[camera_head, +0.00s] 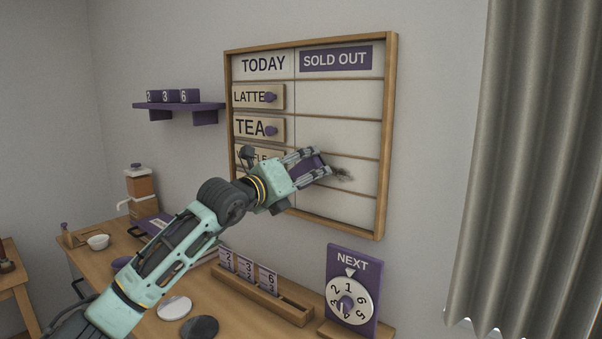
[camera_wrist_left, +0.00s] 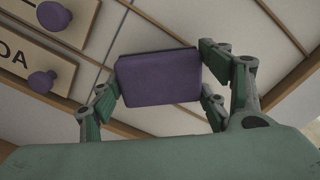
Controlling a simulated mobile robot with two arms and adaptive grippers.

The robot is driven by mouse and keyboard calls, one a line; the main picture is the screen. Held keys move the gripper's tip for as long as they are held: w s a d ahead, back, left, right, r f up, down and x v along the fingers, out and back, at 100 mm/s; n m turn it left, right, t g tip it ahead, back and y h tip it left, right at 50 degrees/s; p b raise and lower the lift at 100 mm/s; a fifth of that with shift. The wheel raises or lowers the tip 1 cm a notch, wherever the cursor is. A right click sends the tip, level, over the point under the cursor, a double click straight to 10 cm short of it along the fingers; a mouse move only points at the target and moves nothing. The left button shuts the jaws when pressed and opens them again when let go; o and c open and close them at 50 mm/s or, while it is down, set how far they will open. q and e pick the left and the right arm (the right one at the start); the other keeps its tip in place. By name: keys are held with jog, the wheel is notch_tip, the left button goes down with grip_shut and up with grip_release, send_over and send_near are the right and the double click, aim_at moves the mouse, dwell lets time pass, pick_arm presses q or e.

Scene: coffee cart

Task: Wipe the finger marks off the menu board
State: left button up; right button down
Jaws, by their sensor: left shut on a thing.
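The menu board (camera_head: 344,98) hangs on the wall in a wooden frame, with TODAY and SOLD OUT headings. A dark smudge of finger marks (camera_head: 343,175) shows in its right column, just right of my left gripper's fingertips. My left gripper (camera_head: 314,163) is at the board, shut on a purple block-like eraser (camera_head: 309,166). The eraser also shows between the fingers in the left wrist view (camera_wrist_left: 158,77). Whether it touches the board I cannot tell. The smudge does not show in the wrist view. My right gripper is not in view.
Name plates with purple knobs, such as LATTE (camera_head: 250,97) and TEA (camera_head: 250,128), sit in the left column. Below are a wooden card rack (camera_head: 293,312) and a NEXT dial (camera_head: 356,262) on the counter. A grey curtain (camera_head: 530,150) hangs at right.

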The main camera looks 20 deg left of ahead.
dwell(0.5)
pick_arm(q)
jog(key=shift+x, duration=0.9)
jog(key=shift+d, duration=0.1)
